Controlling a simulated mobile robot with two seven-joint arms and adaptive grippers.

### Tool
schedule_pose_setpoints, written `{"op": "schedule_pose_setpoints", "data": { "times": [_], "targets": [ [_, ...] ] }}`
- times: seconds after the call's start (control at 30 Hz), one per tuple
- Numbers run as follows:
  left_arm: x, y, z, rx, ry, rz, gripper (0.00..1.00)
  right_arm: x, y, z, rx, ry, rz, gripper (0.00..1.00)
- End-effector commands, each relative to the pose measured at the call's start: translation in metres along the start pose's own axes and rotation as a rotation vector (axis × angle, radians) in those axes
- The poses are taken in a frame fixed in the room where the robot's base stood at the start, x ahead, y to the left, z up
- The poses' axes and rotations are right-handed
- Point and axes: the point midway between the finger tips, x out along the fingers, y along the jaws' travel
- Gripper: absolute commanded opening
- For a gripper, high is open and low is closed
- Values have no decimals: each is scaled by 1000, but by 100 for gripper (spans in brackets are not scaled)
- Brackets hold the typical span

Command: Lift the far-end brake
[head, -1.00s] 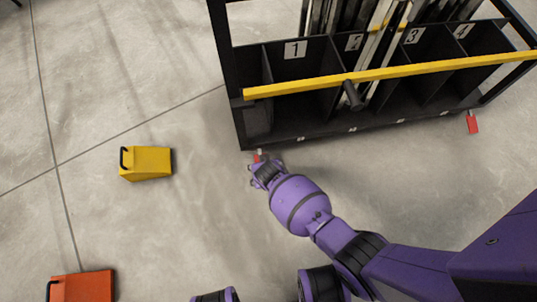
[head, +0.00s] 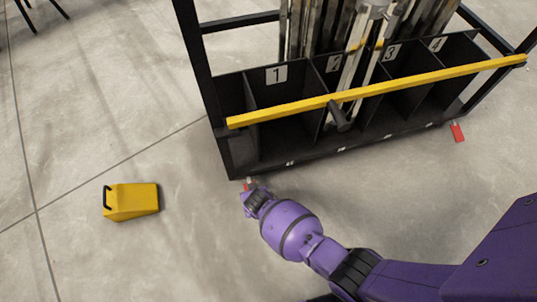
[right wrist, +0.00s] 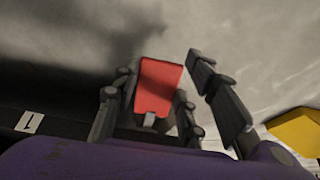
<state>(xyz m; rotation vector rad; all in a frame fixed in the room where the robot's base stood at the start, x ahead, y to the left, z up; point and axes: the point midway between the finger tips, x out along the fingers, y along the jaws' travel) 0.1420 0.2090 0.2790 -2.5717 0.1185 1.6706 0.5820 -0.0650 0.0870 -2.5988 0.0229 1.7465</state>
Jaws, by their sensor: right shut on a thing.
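The black grip truck (head: 250,170) stands at the upper right, with a yellow rail along its near side. One red brake pedal (head: 248,184) sticks out at its lower left corner, another red brake pedal (head: 457,132) at its lower right corner. My right gripper (head: 249,194) is at the left pedal, low by the floor, and partly hides it. In the right wrist view the red pedal (right wrist: 158,86) shows between the dark fingers of my right gripper (right wrist: 160,105), which is shut on it. My left gripper is out of view.
A yellow wedge with a black handle (head: 132,201) lies on the floor to the left, and shows in the right wrist view (right wrist: 298,130). Metal stands (head: 352,70) rise from the numbered compartments. Floor left of the truck is mostly clear.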

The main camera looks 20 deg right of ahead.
Motion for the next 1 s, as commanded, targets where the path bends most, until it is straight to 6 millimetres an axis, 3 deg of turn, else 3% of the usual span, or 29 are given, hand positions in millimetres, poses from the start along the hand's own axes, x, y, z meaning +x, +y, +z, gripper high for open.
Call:
{"op": "schedule_pose_setpoints", "data": {
  "times": [0.03,0.23,0.43,0.7,1.0],
  "targets": [
    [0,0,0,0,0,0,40,-1,-1,-10,-1,11,0,0],
    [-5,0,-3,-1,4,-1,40,-6,1,-14,0,-26,4,0],
    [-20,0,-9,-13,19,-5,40,-23,1,-24,2,-236,5,0],
    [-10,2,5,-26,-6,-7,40,-33,2,-30,1,-459,5,0],
    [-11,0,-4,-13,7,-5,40,-37,3,-32,-2,-488,5,0]
  ]
}}
